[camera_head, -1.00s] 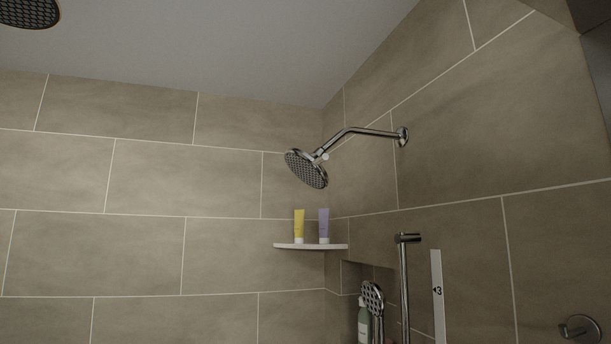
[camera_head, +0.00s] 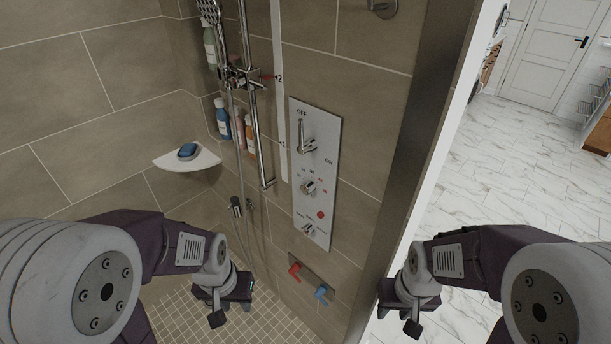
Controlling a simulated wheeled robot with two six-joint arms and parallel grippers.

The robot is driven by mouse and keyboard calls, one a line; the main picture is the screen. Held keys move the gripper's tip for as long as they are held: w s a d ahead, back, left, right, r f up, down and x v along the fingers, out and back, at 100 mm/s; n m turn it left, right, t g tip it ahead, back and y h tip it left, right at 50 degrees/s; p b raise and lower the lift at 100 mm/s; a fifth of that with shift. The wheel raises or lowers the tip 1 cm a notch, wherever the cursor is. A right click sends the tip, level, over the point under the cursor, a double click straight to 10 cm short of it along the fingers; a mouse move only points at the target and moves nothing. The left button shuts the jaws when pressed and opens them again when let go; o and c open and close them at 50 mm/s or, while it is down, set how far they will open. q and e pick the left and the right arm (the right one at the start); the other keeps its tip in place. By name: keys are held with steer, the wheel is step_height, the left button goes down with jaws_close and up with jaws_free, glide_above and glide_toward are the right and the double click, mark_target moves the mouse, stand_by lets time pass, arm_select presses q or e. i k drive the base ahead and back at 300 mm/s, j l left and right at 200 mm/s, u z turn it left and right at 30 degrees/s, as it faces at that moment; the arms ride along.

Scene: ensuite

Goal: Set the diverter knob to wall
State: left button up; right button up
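A tall pale control panel (camera_head: 325,165) is mounted on the shower's tiled wall. At its top is a chrome lever (camera_head: 303,140) between OFF and ON marks. A round chrome knob (camera_head: 309,187) with small marks around it sits mid-panel, and a smaller chrome knob (camera_head: 309,229) is near the bottom. Their marks are too small to read, so I cannot tell which is the diverter or its setting. My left gripper (camera_head: 228,304) hangs left of and below the panel. My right gripper (camera_head: 408,308) hangs to its right. Both are apart from it; their finger gaps are unclear.
A chrome shower rail (camera_head: 252,110) with hose stands left of the panel. Bottles (camera_head: 222,118) and a corner shelf (camera_head: 198,160) with a blue item (camera_head: 187,150) are further left. A red tap (camera_head: 294,269) and blue tap (camera_head: 322,292) sit below. A wall edge (camera_head: 400,185) stands right.

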mark_target(308, 228)
steer(key=i+j+u, duration=0.15)
steer(key=u, duration=0.3)
steer(key=i+j+u, duration=0.15)
steer(key=u, duration=0.3)
steer(key=i, duration=0.05)
